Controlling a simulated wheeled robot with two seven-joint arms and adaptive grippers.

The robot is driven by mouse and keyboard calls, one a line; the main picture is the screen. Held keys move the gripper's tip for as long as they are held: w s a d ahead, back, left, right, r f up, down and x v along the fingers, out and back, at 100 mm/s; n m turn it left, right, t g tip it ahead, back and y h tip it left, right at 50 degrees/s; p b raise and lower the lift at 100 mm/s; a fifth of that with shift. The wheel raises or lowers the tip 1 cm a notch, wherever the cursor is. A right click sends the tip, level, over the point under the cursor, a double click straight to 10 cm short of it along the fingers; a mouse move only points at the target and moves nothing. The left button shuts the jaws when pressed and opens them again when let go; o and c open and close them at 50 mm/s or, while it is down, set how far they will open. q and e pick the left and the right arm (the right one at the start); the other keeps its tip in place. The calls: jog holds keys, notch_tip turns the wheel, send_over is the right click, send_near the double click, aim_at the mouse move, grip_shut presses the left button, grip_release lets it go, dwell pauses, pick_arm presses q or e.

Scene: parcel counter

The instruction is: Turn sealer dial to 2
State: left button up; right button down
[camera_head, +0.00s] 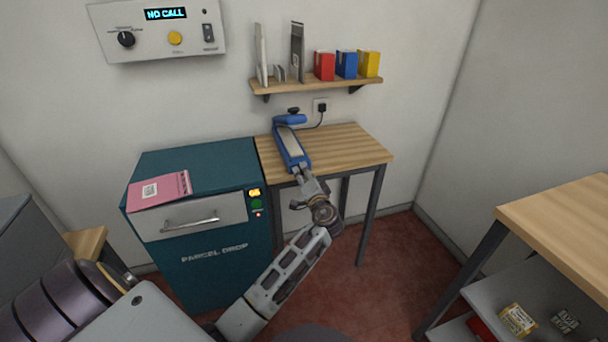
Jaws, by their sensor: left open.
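The blue sealer (291,148) sits on the small wooden table, its long body pointing toward me and its raised blue head at the back. A small black knob (293,110) shows at the top of the head; I cannot read any marks or setting on it. My left gripper (299,190) is open and empty at the table's front edge, close to the near end of the sealer. The picture does not show whether they touch. My right gripper is not in view.
A black cable runs from the sealer to a wall socket (321,106). The teal parcel drop (200,255) stands left of the table with a pink parcel (160,191) on top. A shelf (318,86) with colored boxes hangs above. The table's right side is clear.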

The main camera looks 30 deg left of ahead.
pick_arm(q)
jog(key=v, duration=1)
jog(key=shift+d, duration=0.1)
dwell(0.3)
